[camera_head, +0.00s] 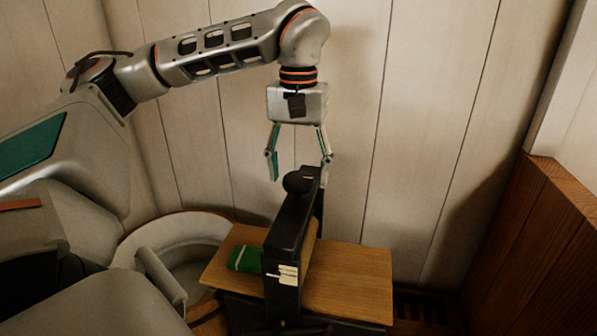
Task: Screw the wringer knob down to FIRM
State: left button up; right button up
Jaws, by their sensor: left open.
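The wringer (283,238) is a black upright frame standing across a wooden board (350,285). Its knob (298,182) is dark and rounded and sits on top of the frame. A pale label (288,274) with small marks is on the frame's near end; I cannot read it. My left gripper (299,174) points down over the frame, open, with one finger on each side of the knob's top area. Whether a finger touches the knob cannot be told. My right gripper is not in view.
A green block or cloth (245,259) lies on the board left of the frame. A round pale tub (190,228) is at the left. Pale plank walls (430,130) stand close behind. A brown wooden panel (540,240) bounds the right.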

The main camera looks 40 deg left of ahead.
aim_at(298, 177)
pick_arm(q)
notch_tip(298, 177, up, 12)
dwell(0.4)
jog(key=shift+s+f, duration=0.1)
jog(key=shift+f, duration=0.1)
dwell(0.4)
